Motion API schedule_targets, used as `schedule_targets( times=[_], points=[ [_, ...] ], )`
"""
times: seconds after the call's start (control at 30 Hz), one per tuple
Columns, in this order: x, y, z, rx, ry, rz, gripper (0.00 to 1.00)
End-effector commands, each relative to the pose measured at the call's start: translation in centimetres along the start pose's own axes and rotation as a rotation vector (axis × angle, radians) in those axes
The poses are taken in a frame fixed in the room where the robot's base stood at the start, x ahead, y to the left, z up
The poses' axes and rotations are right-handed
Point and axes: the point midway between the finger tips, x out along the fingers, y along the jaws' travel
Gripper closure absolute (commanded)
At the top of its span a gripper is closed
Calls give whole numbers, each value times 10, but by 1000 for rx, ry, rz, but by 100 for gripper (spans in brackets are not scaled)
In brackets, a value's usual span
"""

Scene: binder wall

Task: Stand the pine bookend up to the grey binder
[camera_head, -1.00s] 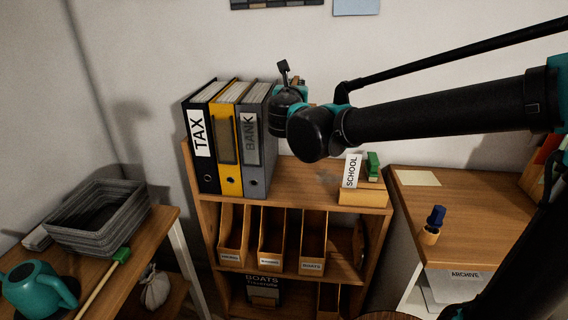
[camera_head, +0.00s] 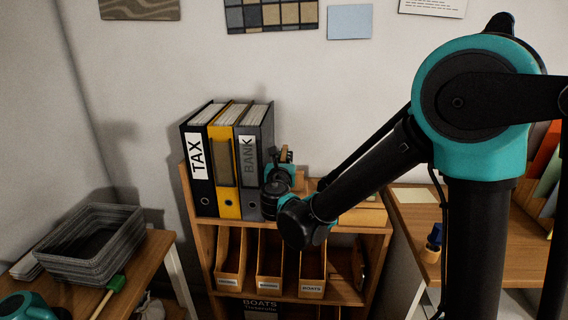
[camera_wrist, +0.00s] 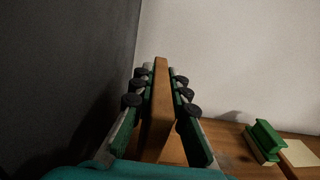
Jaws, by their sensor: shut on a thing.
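The grey binder (camera_head: 252,165), labelled BANK, stands upright at the right end of a row on the shelf top. Its dark side (camera_wrist: 60,70) fills the left of the wrist view. My gripper (camera_wrist: 160,80) is shut on the pine bookend (camera_wrist: 158,110), a wooden upright panel between the two fingers. In the head view my gripper (camera_head: 283,165) is low, just right of the grey binder, and mostly hides the bookend. The left finger lies between bookend and binder. I cannot tell whether the bookend's base touches the shelf.
A yellow binder (camera_head: 223,165) and a black TAX binder (camera_head: 197,170) stand to the left. A green object (camera_wrist: 265,140) sits to the right on the shelf top, with some bare wood between. Magazine files (camera_head: 270,265) fill the shelf below. A grey basket (camera_head: 90,245) is at left.

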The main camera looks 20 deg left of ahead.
Motion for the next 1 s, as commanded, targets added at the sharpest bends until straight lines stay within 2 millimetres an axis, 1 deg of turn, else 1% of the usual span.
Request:
schedule_targets(
  times=[0.1, 0.23, 0.63, 0.67, 0.8, 0.83, 1.0],
  points=[
    [1, 1, -14, -1, -1, 0, 100],
    [0, 1, -24, -1, -1, 0, 100],
    [0, 0, -28, -1, -1, 0, 100],
    [0, 0, -29, 0, 0, 0, 84],
    [0, 0, -28, 0, 0, 0, 67],
    [0, 0, -28, 0, 0, 0, 64],
    [0, 0, -28, 0, 0, 0, 64]
  ],
)
